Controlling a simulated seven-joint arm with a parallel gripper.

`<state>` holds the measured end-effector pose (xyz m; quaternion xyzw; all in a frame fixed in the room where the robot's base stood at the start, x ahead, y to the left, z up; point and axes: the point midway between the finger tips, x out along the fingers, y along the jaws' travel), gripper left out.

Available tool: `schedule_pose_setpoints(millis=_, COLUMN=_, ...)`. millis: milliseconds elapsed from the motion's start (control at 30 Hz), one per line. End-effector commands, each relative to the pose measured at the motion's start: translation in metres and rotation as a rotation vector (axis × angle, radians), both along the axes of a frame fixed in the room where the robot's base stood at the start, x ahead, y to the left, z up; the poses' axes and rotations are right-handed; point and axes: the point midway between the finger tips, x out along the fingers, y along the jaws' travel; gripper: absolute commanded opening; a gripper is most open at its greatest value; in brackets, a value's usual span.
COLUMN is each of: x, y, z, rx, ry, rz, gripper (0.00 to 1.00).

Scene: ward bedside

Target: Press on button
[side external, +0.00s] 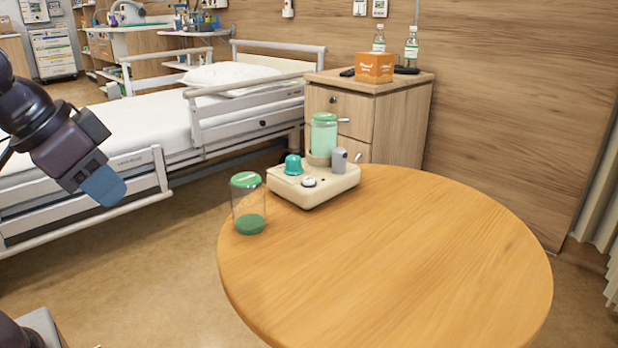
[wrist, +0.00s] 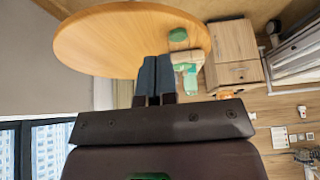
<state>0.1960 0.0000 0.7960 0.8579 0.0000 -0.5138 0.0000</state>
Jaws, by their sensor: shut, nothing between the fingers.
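A cream device (side external: 318,190) stands near the far left edge of the round wooden table (side external: 400,270). On its top are a white round button (side external: 309,182) with a dark ring, a teal dome (side external: 293,164), a grey upright piece (side external: 339,160) and a clear green-lidded container (side external: 323,135). In the wrist view the device (wrist: 186,57) shows beyond my fingers, partly hidden; I cannot make out the button there. My gripper (side external: 104,187) is shut and empty, in the air left of the table, well apart from the device. Its blue fingers (wrist: 154,78) are together in the wrist view.
A clear jar (side external: 249,205) with a green lid and green contents stands left of the device at the table edge. A bedside cabinet (side external: 370,110) with an orange box (side external: 374,67) and two bottles is behind. A bed (side external: 150,120) is at left. The table's right side is clear.

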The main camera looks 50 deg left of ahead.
Motion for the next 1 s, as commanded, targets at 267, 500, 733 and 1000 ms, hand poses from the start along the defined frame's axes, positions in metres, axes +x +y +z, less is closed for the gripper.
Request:
schedule_pose_setpoints(millis=267, x=0.001, y=-0.002, z=-0.004, rx=0.000, ry=0.018, rz=-0.010, gripper=0.00)
schedule_pose_setpoints(millis=500, x=0.029, y=-0.005, z=-0.016, rx=-0.007, ry=0.134, rz=-0.031, gripper=0.00)
schedule_pose_setpoints(millis=733, x=0.105, y=-0.002, z=-0.016, rx=-0.034, ry=0.143, rz=0.080, gripper=0.00)
schedule_pose_setpoints(millis=1000, x=0.216, y=0.004, z=-0.024, rx=-0.093, ry=0.037, rz=0.346, gripper=0.00)
